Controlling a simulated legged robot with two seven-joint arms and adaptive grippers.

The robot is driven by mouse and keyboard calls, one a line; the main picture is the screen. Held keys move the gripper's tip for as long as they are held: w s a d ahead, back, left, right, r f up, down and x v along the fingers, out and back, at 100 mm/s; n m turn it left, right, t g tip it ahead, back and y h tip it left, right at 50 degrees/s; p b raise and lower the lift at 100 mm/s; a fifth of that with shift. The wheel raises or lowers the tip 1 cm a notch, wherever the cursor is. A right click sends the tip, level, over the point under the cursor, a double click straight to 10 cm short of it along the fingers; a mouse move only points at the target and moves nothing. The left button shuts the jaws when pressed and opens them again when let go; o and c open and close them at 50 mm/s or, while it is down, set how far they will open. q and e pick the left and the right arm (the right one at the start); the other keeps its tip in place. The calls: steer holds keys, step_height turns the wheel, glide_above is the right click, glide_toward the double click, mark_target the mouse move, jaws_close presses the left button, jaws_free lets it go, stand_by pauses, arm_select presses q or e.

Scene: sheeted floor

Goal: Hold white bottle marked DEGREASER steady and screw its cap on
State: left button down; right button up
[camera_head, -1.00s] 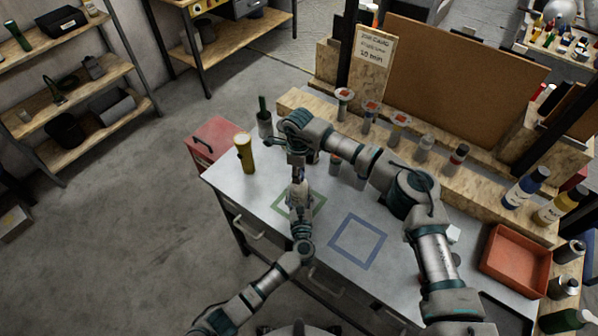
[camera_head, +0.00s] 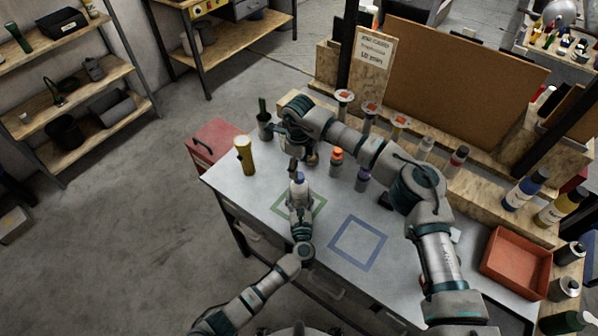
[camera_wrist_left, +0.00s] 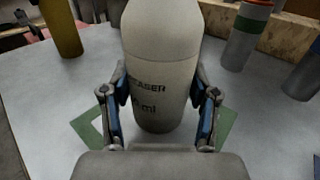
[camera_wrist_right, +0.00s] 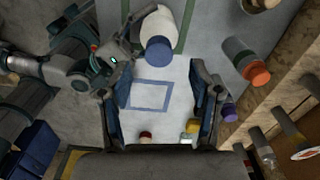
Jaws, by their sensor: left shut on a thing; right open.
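The white bottle (camera_head: 298,187) stands upright at the green square, with a blue cap (camera_wrist_right: 158,51) on its top. In the left wrist view the bottle (camera_wrist_left: 162,50) shows part of its DEGREASER lettering; its top is out of frame. I cannot tell how tight the cap sits. My left gripper (camera_wrist_left: 160,92) is shut around the lower bottle. My right gripper (camera_head: 302,166) is open and empty, beyond the bottle and apart from the cap. In the right wrist view the bottle lies ahead of the open fingers (camera_wrist_right: 160,85).
A yellow container (camera_head: 244,155) stands at the left table edge. An orange-capped bottle (camera_head: 337,158) and a purple-capped one (camera_head: 362,178) stand right of my right gripper. A red tray (camera_head: 515,263) is at the right. The blue square (camera_head: 357,242) is bare.

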step_height(320, 180, up, 7)
steer(key=shift+r, duration=0.15)
arm_select(q)
steer(key=shift+c, duration=1.1)
jaws_free()
steer(key=s, duration=1.2)
steer(key=shift+d+f, duration=0.1)
steer(key=shift+d, duration=0.25)
